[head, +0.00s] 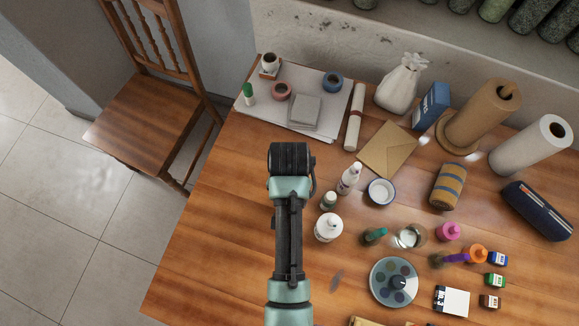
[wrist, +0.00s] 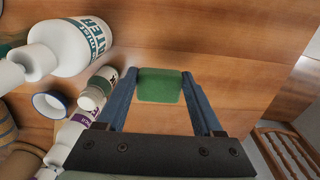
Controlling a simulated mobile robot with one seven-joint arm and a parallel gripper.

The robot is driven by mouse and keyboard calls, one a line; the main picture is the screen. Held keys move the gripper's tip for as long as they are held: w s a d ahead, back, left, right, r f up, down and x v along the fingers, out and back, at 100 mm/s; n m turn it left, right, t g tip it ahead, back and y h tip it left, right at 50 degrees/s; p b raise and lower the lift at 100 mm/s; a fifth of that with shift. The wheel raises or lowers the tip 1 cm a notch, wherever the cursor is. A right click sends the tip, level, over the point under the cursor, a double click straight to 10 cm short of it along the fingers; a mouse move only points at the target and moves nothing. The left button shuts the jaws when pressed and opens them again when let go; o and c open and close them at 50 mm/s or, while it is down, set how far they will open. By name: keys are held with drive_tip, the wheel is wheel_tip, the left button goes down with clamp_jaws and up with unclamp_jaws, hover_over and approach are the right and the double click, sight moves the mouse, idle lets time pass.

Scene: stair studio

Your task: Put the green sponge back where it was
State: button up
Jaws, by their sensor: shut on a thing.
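The green sponge (wrist: 160,85) is a small block held between the two blue-grey fingers of my gripper (wrist: 160,78) in the wrist view. The fingers touch its left and right sides. Bare wooden table shows beyond it, and I cannot tell how high above the table the sponge is. In the head view my arm reaches over the table (head: 215,200), and its wrist hides the gripper and the sponge.
Bottles stand just right of my arm: a large white one (head: 328,227), a small one (head: 328,200) and a spray bottle (head: 349,178). A white-blue bowl (head: 381,192) and paint palette (head: 393,282) lie further right. The table's left side is clear; a chair (head: 150,110) stands beyond.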

drive_tip(key=shift+f, duration=2.5)
drive_tip(key=shift+f, duration=0.1)
drive_tip(key=o, duration=1.3)
